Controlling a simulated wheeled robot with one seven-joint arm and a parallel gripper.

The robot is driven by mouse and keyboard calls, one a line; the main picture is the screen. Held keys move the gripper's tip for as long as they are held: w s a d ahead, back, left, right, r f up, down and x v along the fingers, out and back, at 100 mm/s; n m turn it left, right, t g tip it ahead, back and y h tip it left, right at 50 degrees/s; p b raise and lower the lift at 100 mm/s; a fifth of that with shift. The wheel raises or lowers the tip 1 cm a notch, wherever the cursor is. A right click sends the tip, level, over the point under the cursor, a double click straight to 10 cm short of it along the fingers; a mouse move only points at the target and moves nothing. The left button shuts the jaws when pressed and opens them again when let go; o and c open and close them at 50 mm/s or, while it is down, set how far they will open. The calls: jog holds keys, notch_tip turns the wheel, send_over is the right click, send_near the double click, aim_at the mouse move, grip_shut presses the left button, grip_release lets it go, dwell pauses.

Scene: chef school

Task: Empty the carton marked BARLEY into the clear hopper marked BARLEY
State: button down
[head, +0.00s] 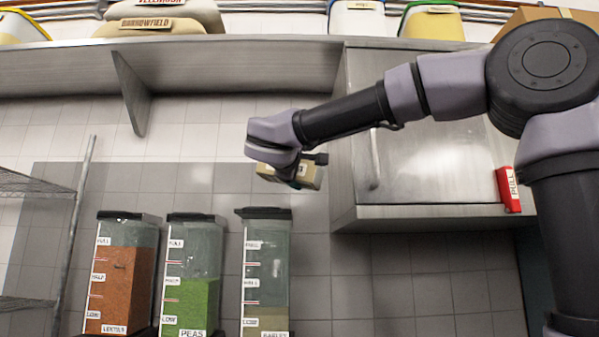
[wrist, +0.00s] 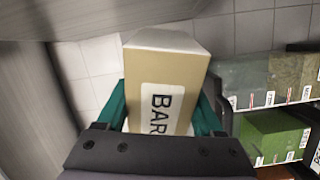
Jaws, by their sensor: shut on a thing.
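My gripper (wrist: 168,120) is shut on the tan carton (wrist: 165,72), with a teal finger on each side of it. The carton's white label reads "BAR" in the wrist view, the rest hidden by my gripper. In the head view the carton (head: 308,176) shows at the end of my arm, above and a little right of the barley hopper (head: 266,270). That clear hopper has a dark top and a low layer of pale grain near its LOW mark. From these views I cannot tell whether its top is open.
The lentils hopper (head: 125,275) and peas hopper (head: 192,290) stand to the left of the barley hopper. A metal cabinet (head: 430,150) hangs to the right, a shelf (head: 230,60) runs above, and a wire rack (head: 35,185) stands at far left.

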jog(key=w+r+n, duration=0.1)
jog(key=w+n, duration=0.4)
jog(key=w, duration=1.8)
jog(key=shift+r, duration=0.15)
dwell(1.1)
dwell(2.0)
